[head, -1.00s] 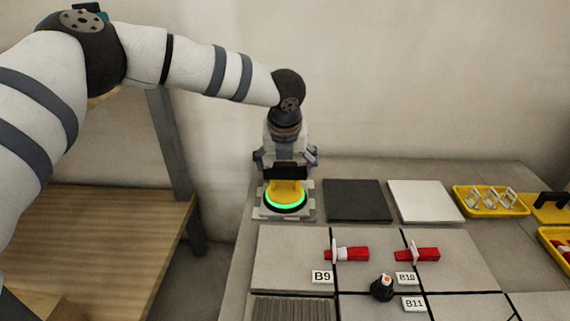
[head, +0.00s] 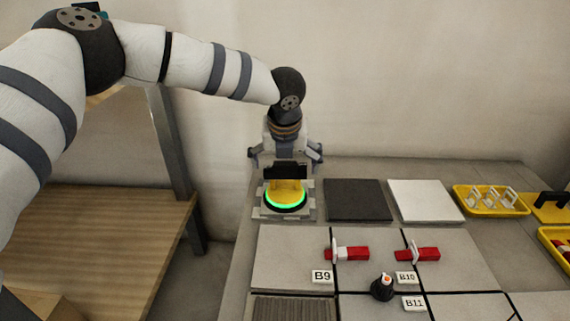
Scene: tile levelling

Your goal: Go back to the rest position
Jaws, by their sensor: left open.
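My left gripper (head: 286,165) is open, pointing down at the far left corner of the work surface. Its fingers are spread to both sides, above a yellow device with a glowing green ring (head: 286,198) that sits on a grey base plate (head: 272,213). The gripper partly hides the top of the yellow device, so I cannot tell whether they touch. My right gripper is not in view.
A dark tile (head: 357,200) and a white tile (head: 425,200) lie right of the device. Grey tiles (head: 285,256) with red wedges (head: 352,254) and a black knob (head: 382,287) lie in front. A yellow tray (head: 490,203) holds white clips. A wooden bench (head: 90,235) stands left.

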